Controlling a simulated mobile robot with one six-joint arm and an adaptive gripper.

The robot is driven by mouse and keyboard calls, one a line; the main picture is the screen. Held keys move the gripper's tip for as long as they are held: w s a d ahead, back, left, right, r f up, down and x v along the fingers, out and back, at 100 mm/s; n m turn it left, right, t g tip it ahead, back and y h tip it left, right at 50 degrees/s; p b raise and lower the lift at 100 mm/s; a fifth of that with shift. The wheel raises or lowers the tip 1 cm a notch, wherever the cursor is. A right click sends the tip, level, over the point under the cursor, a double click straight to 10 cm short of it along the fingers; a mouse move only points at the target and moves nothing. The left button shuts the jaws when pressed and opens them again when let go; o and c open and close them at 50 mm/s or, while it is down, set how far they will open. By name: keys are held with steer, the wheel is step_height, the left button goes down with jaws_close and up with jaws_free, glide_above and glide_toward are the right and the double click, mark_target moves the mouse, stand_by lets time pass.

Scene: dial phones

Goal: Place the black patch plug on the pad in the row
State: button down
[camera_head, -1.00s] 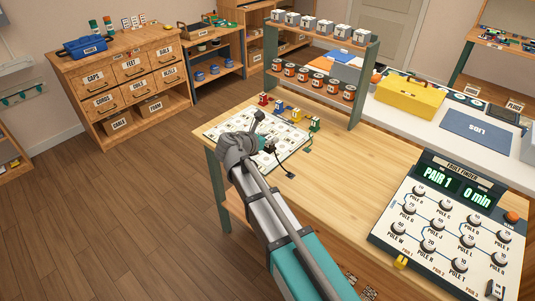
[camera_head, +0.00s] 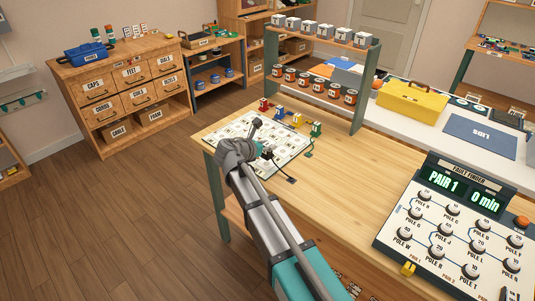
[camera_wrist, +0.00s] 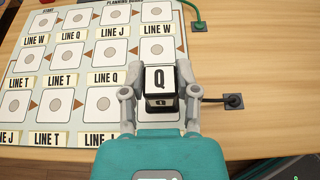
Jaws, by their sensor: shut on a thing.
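In the head view my gripper (camera_head: 258,153) is over the right part of the planning board (camera_head: 228,130). A black cord runs right from the plug to a black socket plate (camera_wrist: 233,101). In the wrist view a row of pads lies left of the plug, the nearest being a white pad (camera_wrist: 103,102). The plug hides what is beneath it; I cannot tell whether it touches the board.
Red (camera_head: 263,105), blue (camera_head: 278,112), yellow (camera_head: 297,120) and green (camera_head: 316,129) plugs stand along the board's back edge. A shelf rack (camera_head: 357,88) rises behind them. The fault finder panel (camera_head: 450,225) is at right. Bare wooden tabletop (camera_head: 345,165) lies between.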

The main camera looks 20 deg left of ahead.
mark_target(266, 152)
steer(key=shift+w+a+f+b, duration=0.25)
steer(key=shift+w+f+b, duration=0.15)
steer(key=shift+f+b, duration=0.25)
steer(key=shift+s+f+b, duration=0.1)
steer(key=shift+f+b, duration=1.1)
steer(key=shift+f, duration=0.1)
steer(key=shift+f, duration=0.2)
steer(key=shift+c, duration=1.8)
jaws_free()
steer(key=shift+r, duration=0.25)
steer(key=shift+s+r, duration=0.1)
steer(key=shift+s, duration=0.1)
steer(key=p+v, duration=0.4)
steer(key=v, duration=0.7)
steer(key=shift+s+p, duration=0.25)
steer(key=shift+p, duration=0.1)
steer(key=shift+r, duration=0.15)
